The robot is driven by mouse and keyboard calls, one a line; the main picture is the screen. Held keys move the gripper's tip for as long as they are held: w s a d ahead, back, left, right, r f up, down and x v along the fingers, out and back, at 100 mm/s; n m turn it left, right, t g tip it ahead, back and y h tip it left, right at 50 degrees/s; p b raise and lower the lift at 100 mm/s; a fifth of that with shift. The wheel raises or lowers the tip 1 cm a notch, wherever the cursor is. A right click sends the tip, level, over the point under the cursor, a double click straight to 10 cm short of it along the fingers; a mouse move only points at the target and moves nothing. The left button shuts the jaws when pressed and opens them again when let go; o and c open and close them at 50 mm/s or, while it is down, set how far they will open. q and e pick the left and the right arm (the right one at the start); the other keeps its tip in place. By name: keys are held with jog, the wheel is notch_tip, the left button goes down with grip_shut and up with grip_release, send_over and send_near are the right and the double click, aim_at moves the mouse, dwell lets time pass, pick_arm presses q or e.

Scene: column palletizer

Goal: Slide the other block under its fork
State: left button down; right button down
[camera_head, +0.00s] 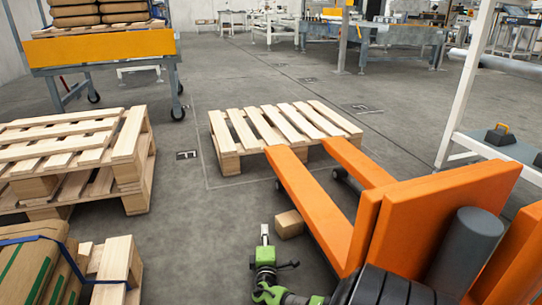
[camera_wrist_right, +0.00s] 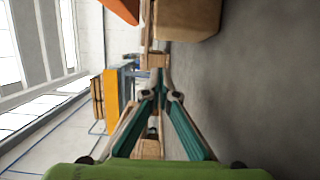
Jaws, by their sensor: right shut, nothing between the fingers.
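A light brown block (camera_head: 289,224) sits on the floor just left of the near orange fork (camera_head: 308,205) of the pallet jack. I cannot tell whether it touches the fork. The far fork (camera_head: 357,163) shows no block beside it; the floor under it is partly hidden. My right gripper (camera_head: 265,231) is shut and empty, low and just left of the block. In the right wrist view my fingers (camera_wrist_right: 158,82) come together, with the block (camera_wrist_right: 188,18) at the top and some orange at the top edge. My left gripper is not in view.
The forks reach into a wooden pallet (camera_head: 230,155). The jack's orange body (camera_head: 430,225) stands at the right. Stacked pallets (camera_head: 130,150) and strapped cartons (camera_head: 35,265) stand at the left. Grey floor (camera_head: 195,225) lies open between them and the forks.

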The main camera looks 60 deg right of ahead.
jog(key=shift+s+a+r+p, duration=0.2)
jog(key=shift+s+a+p, duration=0.15)
jog(key=shift+a+p, duration=0.2)
jog(key=shift+s+a+r+p, duration=0.2)
jog(key=shift+s+a+p, duration=0.15)
jog(key=shift+a, duration=0.2)
jog(key=p+v, duration=0.1)
jog(key=v, duration=0.1)
jog(key=p+v, duration=0.1)
jog(key=v, duration=0.1)
jog(key=p+v, duration=0.1)
jog(key=v, duration=0.1)
jog(key=shift+s+a+f, duration=0.4)
jog(key=shift+s+a, duration=0.1)
jog(key=shift+a, duration=0.1)
